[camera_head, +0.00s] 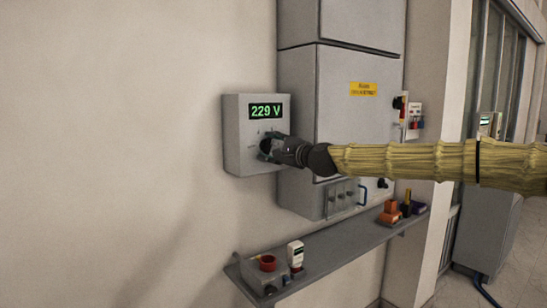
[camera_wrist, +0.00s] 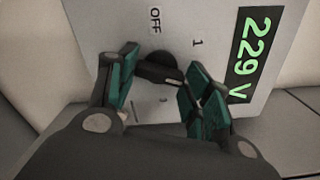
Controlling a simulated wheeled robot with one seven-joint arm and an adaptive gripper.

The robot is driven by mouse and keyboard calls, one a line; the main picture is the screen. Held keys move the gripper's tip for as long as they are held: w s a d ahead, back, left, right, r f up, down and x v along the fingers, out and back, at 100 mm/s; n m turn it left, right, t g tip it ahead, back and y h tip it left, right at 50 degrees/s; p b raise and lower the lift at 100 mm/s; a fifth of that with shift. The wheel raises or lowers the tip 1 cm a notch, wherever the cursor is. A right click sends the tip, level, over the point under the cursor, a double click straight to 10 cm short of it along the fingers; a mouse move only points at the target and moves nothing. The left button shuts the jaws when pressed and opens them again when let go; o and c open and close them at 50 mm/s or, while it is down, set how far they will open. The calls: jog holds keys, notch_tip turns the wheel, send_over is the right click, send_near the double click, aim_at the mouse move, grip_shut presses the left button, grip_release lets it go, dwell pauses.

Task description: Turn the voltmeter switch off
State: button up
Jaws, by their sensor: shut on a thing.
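The voltmeter (camera_head: 232,150) is a grey box on the wall, and its green display (camera_head: 266,111) reads 229 V. In the wrist view the display (camera_wrist: 255,52) appears rotated. The voltmeter switch (camera_wrist: 158,68) is a round black knob on the box's front, beside an OFF label (camera_wrist: 155,20) and a 1 label. A pale mark shows on the knob's lower edge. My gripper (camera_head: 267,148) is at the box's front below the display. In the head view the knob is mostly hidden.
A tall grey cabinet (camera_head: 340,85) with a yellow label stands right of the voltmeter. A shelf (camera_head: 330,250) below carries a red-topped device (camera_head: 267,264), a white meter (camera_head: 295,253) and orange items (camera_head: 390,212). The wall to the left is clear.

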jog(key=n+b, duration=0.3)
jog(key=n, duration=0.2)
jog(key=shift+d+n+b, duration=0.1)
jog(key=shift+n+b, duration=0.2)
jog(key=shift+b, duration=0.05)
jog(key=n+b, duration=0.2)
jog(key=n, duration=0.3)
jog(key=shift+r+b, duration=0.1)
jog(key=shift+b, duration=0.2)
jog(key=n+b, duration=0.1)
jog(key=n, duration=1)
jog(key=shift+r+n, duration=0.1)
jog(key=shift+n, duration=0.2)
jog(key=o, duration=1)
jog(key=shift+w, duration=0.1)
jog(key=shift+f, duration=0.2)
